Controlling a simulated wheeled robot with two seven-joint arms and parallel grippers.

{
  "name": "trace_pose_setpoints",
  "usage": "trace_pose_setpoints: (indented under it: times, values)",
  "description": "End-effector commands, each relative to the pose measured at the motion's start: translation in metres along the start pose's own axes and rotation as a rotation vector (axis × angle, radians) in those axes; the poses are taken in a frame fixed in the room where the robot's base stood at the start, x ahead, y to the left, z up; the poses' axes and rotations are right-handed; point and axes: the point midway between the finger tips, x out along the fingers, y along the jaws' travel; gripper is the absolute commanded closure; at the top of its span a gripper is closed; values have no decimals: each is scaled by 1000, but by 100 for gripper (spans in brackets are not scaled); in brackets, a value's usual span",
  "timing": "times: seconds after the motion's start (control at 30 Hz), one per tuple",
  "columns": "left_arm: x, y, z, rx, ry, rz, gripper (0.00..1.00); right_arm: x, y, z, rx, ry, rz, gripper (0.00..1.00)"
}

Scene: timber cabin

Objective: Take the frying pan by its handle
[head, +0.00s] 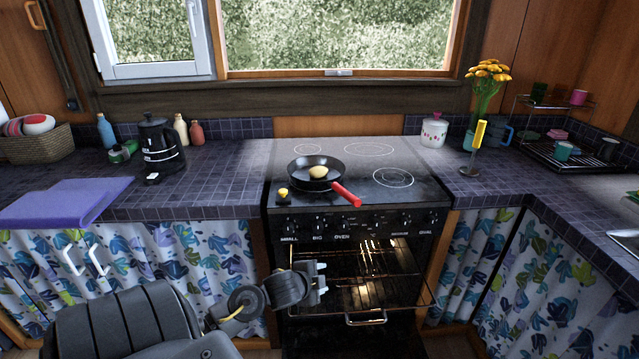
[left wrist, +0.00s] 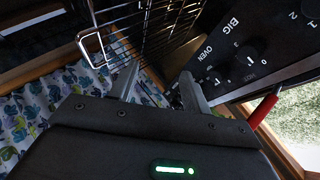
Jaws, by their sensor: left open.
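The frying pan (head: 301,178) is black and sits on the left front part of the stove top (head: 415,170). A round yellowish item (head: 318,172) lies in it. Its red handle (head: 346,194) points to the front right, past the stove's front edge. The handle also shows at the right in the left wrist view (left wrist: 264,108). My left gripper (head: 322,282) is below and in front of the handle, before the open oven, apart from the pan. Its two fingers show in the left wrist view (left wrist: 158,88), open with nothing between them. My right gripper is not in view.
The oven (head: 365,265) is open, with wire racks inside and its door lowered (head: 350,335). Knobs line the stove front. A purple folded cloth (head: 65,203) and a black kettle (head: 160,145) are on the left counter. A yellow-handled utensil (head: 479,135) stands right.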

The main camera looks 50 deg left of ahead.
Motion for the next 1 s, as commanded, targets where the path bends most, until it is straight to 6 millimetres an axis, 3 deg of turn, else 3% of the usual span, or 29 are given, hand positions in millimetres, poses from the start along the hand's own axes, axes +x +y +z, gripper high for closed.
trace_pose_setpoints:
  times: [0.03,0.1,0.2,0.33,0.43,0.57,1.0]
  values:
    - [-5,-42,-8,79,34,-68,52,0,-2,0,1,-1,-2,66]
    - [-11,-89,-18,182,74,-146,52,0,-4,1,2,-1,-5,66]
    - [-22,-148,-29,313,120,-245,52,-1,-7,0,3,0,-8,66]
    - [-35,-196,-40,428,155,-329,52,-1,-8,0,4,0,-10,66]
    - [-40,-211,-43,467,165,-357,52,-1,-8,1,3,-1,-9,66]
    - [-39,-215,-44,474,168,-361,52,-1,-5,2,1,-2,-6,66]
    - [10,-230,-57,469,168,-360,52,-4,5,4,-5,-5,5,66]
